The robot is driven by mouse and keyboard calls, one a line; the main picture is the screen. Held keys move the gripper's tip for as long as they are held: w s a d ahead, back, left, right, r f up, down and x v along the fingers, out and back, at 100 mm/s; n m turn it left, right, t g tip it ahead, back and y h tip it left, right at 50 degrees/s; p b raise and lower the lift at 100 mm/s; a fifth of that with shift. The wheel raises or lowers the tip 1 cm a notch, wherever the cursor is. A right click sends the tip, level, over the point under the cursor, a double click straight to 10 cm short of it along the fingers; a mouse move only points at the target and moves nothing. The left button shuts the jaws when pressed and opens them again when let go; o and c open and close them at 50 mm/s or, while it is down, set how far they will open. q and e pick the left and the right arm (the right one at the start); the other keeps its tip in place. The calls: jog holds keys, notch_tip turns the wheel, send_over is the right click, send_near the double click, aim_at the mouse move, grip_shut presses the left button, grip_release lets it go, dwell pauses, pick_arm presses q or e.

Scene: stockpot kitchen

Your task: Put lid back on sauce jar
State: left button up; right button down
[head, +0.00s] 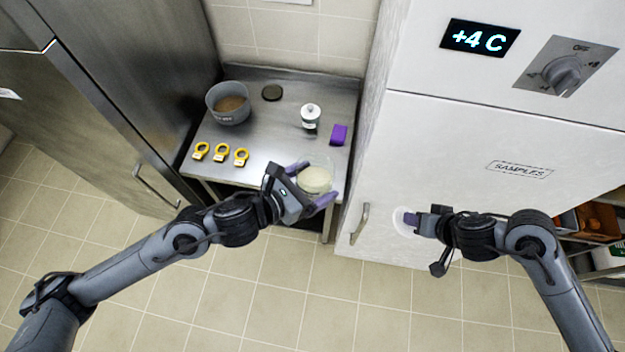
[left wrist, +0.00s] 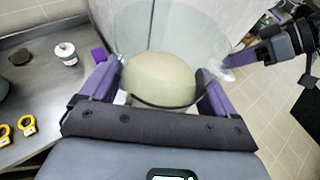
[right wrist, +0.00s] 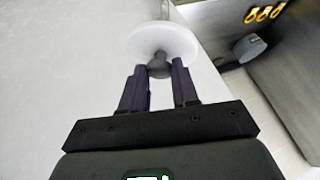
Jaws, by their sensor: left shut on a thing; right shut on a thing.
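The sauce jar (head: 316,178) is a clear glass jar with pale cream sauce and an open top. My left gripper (head: 311,184) is shut on its sides and holds it by the counter's front edge. In the left wrist view the jar (left wrist: 158,80) sits between the purple fingers. The right wrist view shows the lid (right wrist: 178,42) beyond the fingertips.
The steel counter (head: 265,135) bears a grey pot (head: 228,116), a dark disc (head: 272,92), a white container (head: 311,117), a purple block (head: 338,134) and yellow tags (head: 221,152). A white cabinet marked SAMPLES (head: 480,210) stands close behind the right gripper. Open floor lies in front.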

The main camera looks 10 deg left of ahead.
jog(key=w+a+r+n+g+y, duration=0.1)
jog(key=w+a+r+n+g, duration=0.25)
jog(key=r, duration=0.65)
jog(key=w+a+r+n+y, duration=0.25)
jog(key=a+r+n, duration=0.3)
jog(key=r, duration=0.45)
jog(key=s+a+r+n+g, duration=0.1)
jog(key=a+r+n+g, duration=0.1)
jog(key=a, duration=0.6)
jog(key=s+a+r+n+g+h, duration=0.1)
jog(key=s+a+r+n+g, duration=0.1)
jog(key=a+r+n, duration=0.2)
jog(key=shift+a+r+n+g, duration=0.3)
jog(key=shift+a+n, duration=0.8)
jog(key=shift+a, duration=0.95)
jog(key=shift+f+h, duration=0.15)
jog(key=shift+h, duration=0.1)
jog(key=shift+f, duration=1.95)
jog(key=shift+s+d+r+n+t, duration=0.1)
jog(key=shift+s+r+n+t, duration=0.2)
jog(key=shift+t, duration=0.45)
jog(key=shift+s+d+r+n+t, duration=0.1)
jog(key=shift+s+t, duration=0.35)
jog(key=shift+t, duration=0.3)
jog(key=shift+s+d+r+n+t, duration=0.15)
jog(key=shift+s+t, duration=0.2)
jog(key=shift+t, duration=0.4)
jog(key=shift+a+f, duration=0.1)
jog(key=shift+f, duration=0.05)
